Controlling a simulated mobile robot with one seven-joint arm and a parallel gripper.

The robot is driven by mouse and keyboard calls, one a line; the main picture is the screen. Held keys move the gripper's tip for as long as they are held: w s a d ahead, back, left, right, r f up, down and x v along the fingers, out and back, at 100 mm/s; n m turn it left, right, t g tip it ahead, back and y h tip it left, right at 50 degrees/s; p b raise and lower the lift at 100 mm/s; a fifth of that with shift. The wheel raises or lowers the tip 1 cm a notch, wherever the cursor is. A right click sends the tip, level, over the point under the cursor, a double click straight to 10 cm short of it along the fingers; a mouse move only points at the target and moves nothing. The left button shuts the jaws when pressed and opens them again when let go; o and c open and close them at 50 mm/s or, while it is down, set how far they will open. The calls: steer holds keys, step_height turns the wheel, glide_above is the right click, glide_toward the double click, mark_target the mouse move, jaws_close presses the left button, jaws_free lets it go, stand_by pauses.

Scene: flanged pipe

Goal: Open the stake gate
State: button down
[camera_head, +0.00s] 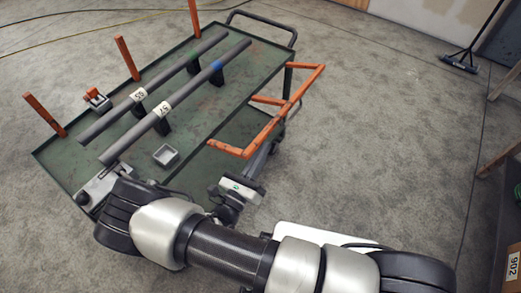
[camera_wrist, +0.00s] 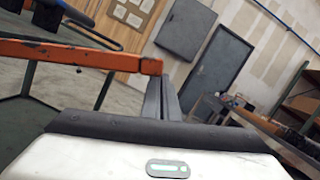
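The stake gate (camera_head: 285,112) is an orange frame of a long bar and shorter crossbars at the right side of the green cart (camera_head: 88,150). In the wrist view, one orange bar (camera_wrist: 75,54) runs in from the left and ends beside my fingertips. My gripper (camera_head: 268,152) is just below the gate's near corner in the head view. Its two grey fingers (camera_wrist: 167,82) look close together in the wrist view, and I see nothing between them. I cannot tell whether they touch the gate.
Two grey pipes (camera_head: 207,75) lie on dark supports on the cart. Orange stakes (camera_head: 126,58) stand along its left edge. A small grey tray (camera_head: 166,155) lies near its front. A broom (camera_head: 461,63) stands at upper right. Open floor (camera_head: 395,125) lies right of the gate.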

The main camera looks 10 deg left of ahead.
steer(key=d+f+v, duration=0.1)
steer(key=v, duration=0.9)
steer(key=shift+s+f, duration=0.2)
steer(key=shift+f, duration=0.15)
